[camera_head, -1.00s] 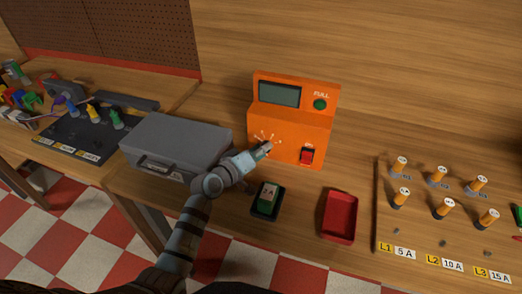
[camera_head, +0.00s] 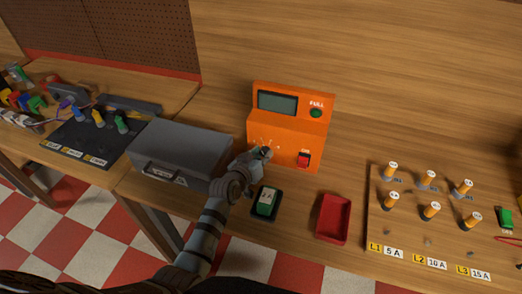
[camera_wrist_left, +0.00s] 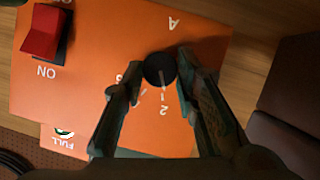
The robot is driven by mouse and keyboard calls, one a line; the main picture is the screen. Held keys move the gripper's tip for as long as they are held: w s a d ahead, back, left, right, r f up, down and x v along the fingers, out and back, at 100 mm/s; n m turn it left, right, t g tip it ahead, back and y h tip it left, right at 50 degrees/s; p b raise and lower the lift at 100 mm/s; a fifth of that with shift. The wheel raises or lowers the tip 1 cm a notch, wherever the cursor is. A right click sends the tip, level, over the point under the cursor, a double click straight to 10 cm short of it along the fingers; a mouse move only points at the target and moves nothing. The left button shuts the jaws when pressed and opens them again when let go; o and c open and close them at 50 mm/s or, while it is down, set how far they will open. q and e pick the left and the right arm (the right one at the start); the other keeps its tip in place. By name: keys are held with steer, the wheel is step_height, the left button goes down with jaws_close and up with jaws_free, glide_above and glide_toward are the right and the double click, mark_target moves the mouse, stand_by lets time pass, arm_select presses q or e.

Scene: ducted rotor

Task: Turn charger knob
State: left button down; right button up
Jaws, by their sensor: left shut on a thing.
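The orange charger (camera_head: 287,122) stands at the back of the bench, with a grey display (camera_head: 278,102) and a green FULL light (camera_head: 316,113). Its round black knob (camera_wrist_left: 160,68) shows in the left wrist view, with a white pointer mark and white dial markings around it. My left gripper (camera_head: 263,153) is at the charger's front face. In the left wrist view its two fingers (camera_wrist_left: 160,73) are shut on the knob, one on each side. In the head view the gripper mostly hides the knob. My right gripper is not in view.
A red switch (camera_head: 304,160) sits right of the knob. A dark tray (camera_head: 257,211) with a battery-like block (camera_head: 266,201) and a red tray (camera_head: 346,230) lie in front. A grey case (camera_head: 190,143) stands left; a pegged board (camera_head: 377,226) is at right.

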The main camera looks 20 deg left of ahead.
arm_select(q)
steer(key=shift+m+y+p, duration=0.3)
steer(key=shift+m+p, duration=0.1)
stand_by(0.3)
steer(key=c, duration=1.2)
jaws_free()
steer(key=shift+c, duration=0.2)
steer(key=v, duration=1.2)
steer(key=shift+d, duration=0.1)
